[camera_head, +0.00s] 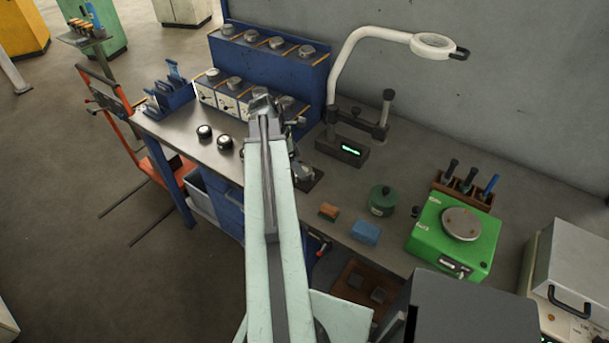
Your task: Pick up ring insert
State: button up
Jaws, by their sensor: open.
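My arm reaches from the bottom of the picture across the workbench (345,195). My gripper (263,101) is at its far end, in front of the blue-and-white rack. It is open, and I see nothing held in it. The ring insert cannot be told for certain. Two small round black pieces with pale tops, one at the left (204,131) and one just right of it (225,142), lie on the bench left of my gripper. Several round grey metal pieces sit on the rack's lower step (205,94) and upper step. My arm hides part of the bench and rack.
A magnifier lamp (432,45) and a stand with a lit display (342,149) are right of my arm. A green round tin (382,200), a blue block (366,233) and a green machine (455,235) stand further right. A blue holder (168,96) is at the left end.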

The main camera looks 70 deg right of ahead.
jog(key=b+x, duration=0.2)
jog(key=x, duration=0.2)
jog(key=shift+w+d, duration=0.1)
jog(key=shift+w, duration=0.05)
jog(key=shift+r, duration=0.2)
grip_shut()
notch_tip(320, 180, up, 11)
jog(key=p, duration=1.1)
jog(key=shift+r, duration=0.2)
